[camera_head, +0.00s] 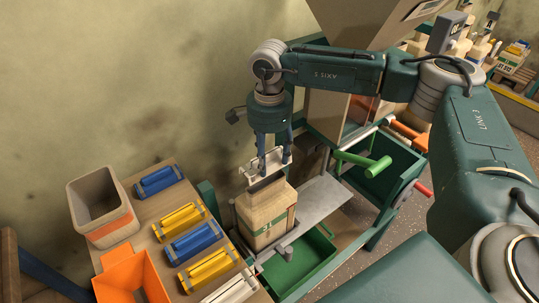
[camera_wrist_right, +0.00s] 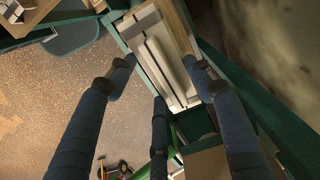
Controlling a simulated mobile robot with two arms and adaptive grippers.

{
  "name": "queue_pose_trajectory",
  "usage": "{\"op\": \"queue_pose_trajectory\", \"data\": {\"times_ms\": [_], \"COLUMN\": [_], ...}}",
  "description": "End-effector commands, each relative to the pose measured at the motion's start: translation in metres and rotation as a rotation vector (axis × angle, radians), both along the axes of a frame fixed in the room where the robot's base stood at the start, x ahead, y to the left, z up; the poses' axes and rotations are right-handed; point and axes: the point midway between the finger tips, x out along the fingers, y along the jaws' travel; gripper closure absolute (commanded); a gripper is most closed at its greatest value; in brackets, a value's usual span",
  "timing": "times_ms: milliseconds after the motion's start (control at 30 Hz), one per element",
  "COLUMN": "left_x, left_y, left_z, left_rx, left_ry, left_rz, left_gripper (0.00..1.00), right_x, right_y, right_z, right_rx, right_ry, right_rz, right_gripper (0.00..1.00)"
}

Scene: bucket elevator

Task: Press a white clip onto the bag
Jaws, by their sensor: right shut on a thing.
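The tan bag (camera_head: 268,212) with a green-and-orange label stands upright on the grey shelf of the green machine. My right gripper (camera_head: 275,165) points down over the bag, its blue fingers shut on a white clip (camera_head: 257,165). The clip is at the bag's dark top edge; I cannot tell whether it touches the bag. In the right wrist view the pale ribbed clip (camera_wrist_right: 165,62) lies between the spread blue fingers (camera_wrist_right: 163,85). Another white clip (camera_head: 232,290) lies at the near end of the wooden board. My left gripper is not in view.
Blue clips (camera_head: 193,241) and yellow clips (camera_head: 180,221) lie on the wooden board (camera_head: 150,244) at left, beside a grey-and-orange bin (camera_head: 102,205) and an orange bin (camera_head: 131,277). A green tray (camera_head: 300,264) sits below the bag. A green handle (camera_head: 362,163) sticks out at right.

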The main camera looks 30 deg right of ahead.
Motion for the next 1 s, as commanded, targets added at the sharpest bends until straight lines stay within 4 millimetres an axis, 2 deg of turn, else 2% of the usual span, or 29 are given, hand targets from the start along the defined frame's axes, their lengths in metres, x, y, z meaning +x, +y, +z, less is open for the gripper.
{"op": "queue_pose_trajectory", "data": {"times_ms": [100, 500, 1000], "left_x": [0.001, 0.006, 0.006], "left_y": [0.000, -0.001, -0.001], "left_z": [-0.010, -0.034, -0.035], "left_rx": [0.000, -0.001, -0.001], "left_ry": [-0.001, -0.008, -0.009], "left_rz": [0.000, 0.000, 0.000], "left_gripper": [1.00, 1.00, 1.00], "right_x": [0.000, 0.000, 0.000], "right_y": [0.000, 0.000, 0.000], "right_z": [-0.015, -0.052, -0.055], "right_rx": [0.000, 0.000, 0.000], "right_ry": [0.000, -0.001, -0.001], "right_rz": [0.001, 0.003, 0.003], "right_gripper": [0.74, 0.74, 0.74]}}
